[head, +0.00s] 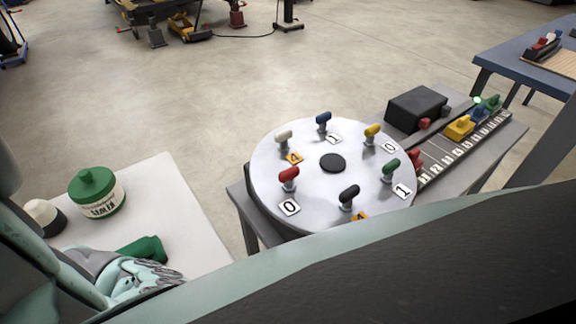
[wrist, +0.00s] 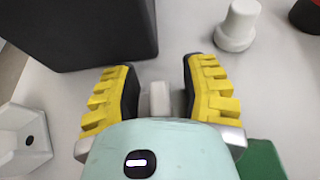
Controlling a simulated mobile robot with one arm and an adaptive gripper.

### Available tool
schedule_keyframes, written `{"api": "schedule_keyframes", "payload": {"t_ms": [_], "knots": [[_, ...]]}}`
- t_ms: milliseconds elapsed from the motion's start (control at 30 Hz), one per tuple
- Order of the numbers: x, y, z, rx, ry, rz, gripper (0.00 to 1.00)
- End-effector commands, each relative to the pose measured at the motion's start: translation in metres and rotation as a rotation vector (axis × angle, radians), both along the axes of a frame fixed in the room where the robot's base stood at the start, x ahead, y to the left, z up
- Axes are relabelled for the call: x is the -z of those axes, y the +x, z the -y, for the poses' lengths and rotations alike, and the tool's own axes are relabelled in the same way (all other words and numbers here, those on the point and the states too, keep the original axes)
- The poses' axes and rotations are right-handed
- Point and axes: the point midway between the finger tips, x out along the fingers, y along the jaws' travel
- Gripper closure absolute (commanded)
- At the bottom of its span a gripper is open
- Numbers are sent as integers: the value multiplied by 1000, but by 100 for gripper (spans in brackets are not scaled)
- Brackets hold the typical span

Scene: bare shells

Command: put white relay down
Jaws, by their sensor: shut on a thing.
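In the wrist view my gripper (wrist: 160,82) has its two yellow-ribbed fingers on either side of a pale grey-white piece (wrist: 160,99), which I take to be the white relay. The gripper is shut on it. Only a small part of the piece shows above my wrist housing; the rest is hidden. I cannot tell whether it touches the light surface below. In the head view my arm covers the lower left, and the held piece cannot be made out there.
In the wrist view a dark box (wrist: 85,30) stands beyond the fingers, a white knob-topped piece (wrist: 237,28) at upper right, and a white faceted piece (wrist: 18,140) at left. The head view shows a green jar (head: 96,192) and a round table (head: 290,150) with coloured handles.

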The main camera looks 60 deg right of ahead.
Motion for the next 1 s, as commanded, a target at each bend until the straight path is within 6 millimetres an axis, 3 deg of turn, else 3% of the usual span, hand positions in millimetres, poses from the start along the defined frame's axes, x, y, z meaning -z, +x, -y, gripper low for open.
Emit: {"api": "schedule_keyframes", "payload": {"t_ms": [467,500,733,1000], "knots": [[7,1,2,5,1,4,91],[6,1,2,5,0,3,49],[5,1,1,4,1,2,25],[4,1,1,3,1,2,25]]}}
